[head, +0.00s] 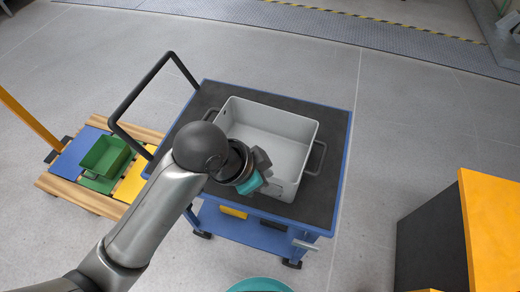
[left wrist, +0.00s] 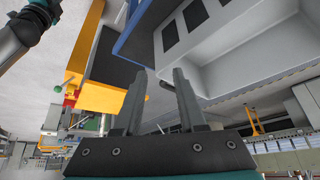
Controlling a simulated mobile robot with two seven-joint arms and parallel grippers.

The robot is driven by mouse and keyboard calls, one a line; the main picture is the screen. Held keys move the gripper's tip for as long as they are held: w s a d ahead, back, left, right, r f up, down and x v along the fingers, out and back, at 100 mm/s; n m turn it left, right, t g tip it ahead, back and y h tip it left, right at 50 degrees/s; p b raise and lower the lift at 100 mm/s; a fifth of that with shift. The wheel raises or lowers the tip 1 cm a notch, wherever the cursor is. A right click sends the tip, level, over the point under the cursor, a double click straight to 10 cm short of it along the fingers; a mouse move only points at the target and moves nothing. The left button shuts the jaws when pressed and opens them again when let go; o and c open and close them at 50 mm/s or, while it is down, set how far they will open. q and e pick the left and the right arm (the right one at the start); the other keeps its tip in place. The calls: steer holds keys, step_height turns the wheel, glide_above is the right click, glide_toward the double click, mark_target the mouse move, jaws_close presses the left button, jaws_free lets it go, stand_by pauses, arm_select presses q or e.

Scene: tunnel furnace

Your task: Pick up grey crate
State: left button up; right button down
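The grey crate (head: 240,122) is an open, empty box with dark handles on its two short sides. It stands upright on the black top of a blue-edged cart (head: 335,122). My left gripper (head: 263,165) is at the crate's near long side and hides part of that wall. In the left wrist view its two fingers (left wrist: 159,75) are apart with nothing seen between them. The crate's wall with dark slots (left wrist: 200,20) shows there above and to the right of the fingertips. Whether the fingers touch the crate cannot be told. My right gripper is not seen.
The cart has a black push handle (head: 137,92) at its left. A wooden pallet (head: 60,186) with a green bin (head: 106,155) lies further left. A yellow-and-black cabinet (head: 492,225) stands at the right. Floor is clear between cart and cabinet.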

arm_select(q)
steer(key=w+a+r+m+g+y, duration=0.1)
steer(key=w+a+m, duration=0.1)
steer(key=m, duration=0.1)
steer(key=w+a+r+m+y, duration=0.1)
steer(key=w+m+y, duration=0.1)
steer(key=m, duration=0.1)
steer(key=w+a+r+m+g+y, duration=0.1)
steer(key=w+a+m+y, duration=0.1)
steer(key=m, duration=0.1)
steer(key=shift+w+a+r+g, duration=0.15)
steer(key=shift+w+a+g, duration=0.05)
steer(key=shift+a+g, duration=0.15)
step_height(320, 180, down, 15)
steer(key=b, duration=0.4)
steer(key=shift+d, duration=0.1)
steer(key=shift+c, duration=0.2)
jaws_close()
